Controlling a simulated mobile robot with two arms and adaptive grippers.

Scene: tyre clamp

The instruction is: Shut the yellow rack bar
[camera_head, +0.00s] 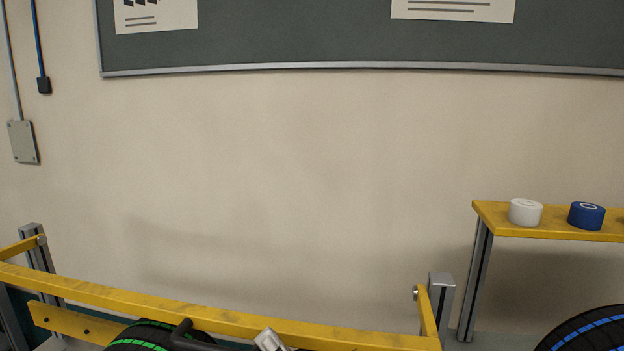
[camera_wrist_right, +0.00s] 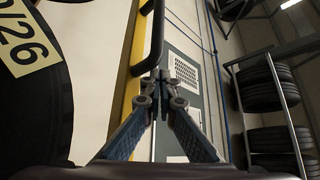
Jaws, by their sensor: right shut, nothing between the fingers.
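The yellow rack bar (camera_head: 230,322) spans the bottom of the head view. Its short side arms (camera_head: 427,310) join grey posts (camera_head: 440,300) at both ends. A black handle (camera_head: 186,332) is on the bar's near side, left of centre. In the right wrist view the bar (camera_wrist_right: 125,85) runs up beside the handle (camera_wrist_right: 152,38). My right gripper (camera_wrist_right: 163,80) is shut and empty, its tips close to the handle's end; I cannot tell if they touch. In the head view only a pale part of it (camera_head: 269,341) shows over the bar. My left gripper is not in view.
A yellow shelf (camera_head: 545,223) at right holds a white roll (camera_head: 525,211) and a blue roll (camera_head: 586,215), above a blue-marked tyre (camera_head: 590,332). The right wrist view shows a large tyre (camera_wrist_right: 45,120) close at left.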

